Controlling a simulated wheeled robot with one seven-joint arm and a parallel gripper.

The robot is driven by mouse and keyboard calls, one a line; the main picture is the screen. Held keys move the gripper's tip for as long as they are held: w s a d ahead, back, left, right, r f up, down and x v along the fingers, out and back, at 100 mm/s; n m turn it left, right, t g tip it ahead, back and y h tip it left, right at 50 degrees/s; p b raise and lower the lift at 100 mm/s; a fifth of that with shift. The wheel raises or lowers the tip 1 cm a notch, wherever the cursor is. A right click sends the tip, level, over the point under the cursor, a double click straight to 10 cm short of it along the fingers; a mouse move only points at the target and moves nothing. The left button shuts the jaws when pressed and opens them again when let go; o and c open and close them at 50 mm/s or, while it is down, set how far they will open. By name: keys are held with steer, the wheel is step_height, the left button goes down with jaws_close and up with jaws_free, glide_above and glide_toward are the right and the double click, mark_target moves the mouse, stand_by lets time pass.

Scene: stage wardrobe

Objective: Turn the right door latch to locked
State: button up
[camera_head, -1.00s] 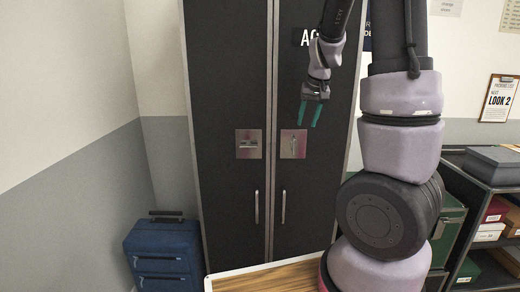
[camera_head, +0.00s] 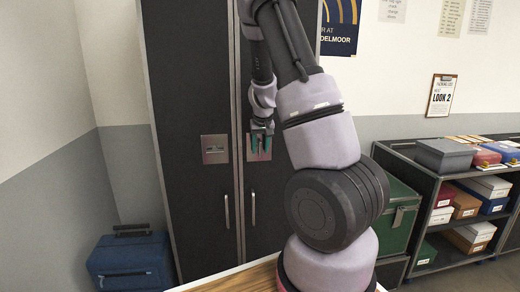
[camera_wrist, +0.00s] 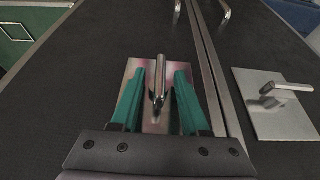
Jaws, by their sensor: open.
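The right door latch is a bright metal lever (camera_wrist: 160,75) on a square plate (camera_wrist: 148,78) with a pinkish sheen. In the wrist view the lever stands upright, parallel to the door seam. My gripper (camera_wrist: 158,88) is open, its teal fingers on either side of the lever with gaps showing; contact is not visible. In the head view my gripper (camera_head: 260,146) hangs in front of the right door (camera_head: 275,215) and covers most of the plate. The left door latch (camera_head: 215,149) has its lever across its plate, and it also shows in the wrist view (camera_wrist: 288,86).
Two vertical door handles (camera_head: 227,211) (camera_head: 252,208) stand below the latches. A blue suitcase (camera_head: 130,265) is at the lower left. A green case (camera_head: 398,215) and a shelf with boxes (camera_head: 440,155) are to the right. A wooden surface (camera_head: 235,283) lies in front.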

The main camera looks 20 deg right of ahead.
steer(key=shift+f, duration=0.2)
steer(key=shift+c, duration=0.3)
jaws_close()
